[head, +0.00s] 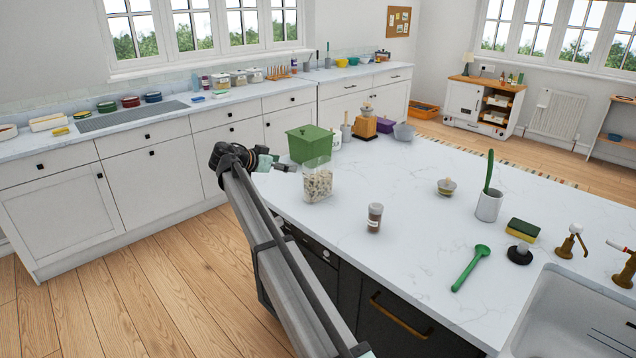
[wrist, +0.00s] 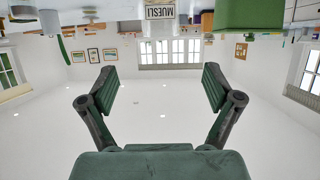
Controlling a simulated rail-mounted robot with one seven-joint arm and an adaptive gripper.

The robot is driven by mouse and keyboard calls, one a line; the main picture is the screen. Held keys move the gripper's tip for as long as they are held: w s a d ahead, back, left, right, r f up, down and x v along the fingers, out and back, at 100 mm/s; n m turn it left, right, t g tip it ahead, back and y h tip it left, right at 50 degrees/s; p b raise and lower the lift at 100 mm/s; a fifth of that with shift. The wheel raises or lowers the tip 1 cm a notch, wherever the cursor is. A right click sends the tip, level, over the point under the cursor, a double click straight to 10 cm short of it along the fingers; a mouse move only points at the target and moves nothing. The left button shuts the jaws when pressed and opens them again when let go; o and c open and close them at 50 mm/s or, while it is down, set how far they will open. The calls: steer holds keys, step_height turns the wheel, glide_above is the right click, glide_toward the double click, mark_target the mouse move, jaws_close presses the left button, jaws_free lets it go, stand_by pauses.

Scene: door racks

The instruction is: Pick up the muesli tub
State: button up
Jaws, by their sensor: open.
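The muesli tub (head: 317,183) is a clear container of pale flakes. It stands upright near the left edge of the white island counter (head: 400,192). My gripper (head: 285,167) is just left of the tub, at about the height of its upper part, and looks apart from it. In the wrist view, which is upside down, my gripper (wrist: 159,82) has its two fingers spread wide with nothing between them. The tub's MUESLI label (wrist: 160,12) shows at the top edge there, beyond the fingertips; the rest of the tub is cut off.
A green box (head: 308,142) stands close behind the tub. A small brown jar (head: 374,218) is to its right front. A green spoon (head: 471,268), a pot (head: 488,206) and a sink (head: 575,315) are farther right. The counter's middle is mostly clear.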

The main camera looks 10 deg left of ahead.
mark_target(306, 167)
steer(key=p+x, duration=0.3)
steer(key=x, duration=0.7)
steer(key=shift+w+f, duration=0.1)
steer(key=p+x, duration=0.3)
steer(key=x, duration=0.2)
steer(key=shift+a, duration=0.1)
steer(key=shift+w+f, duration=0.1)
steer(key=shift+w, duration=0.05)
jaws_close()
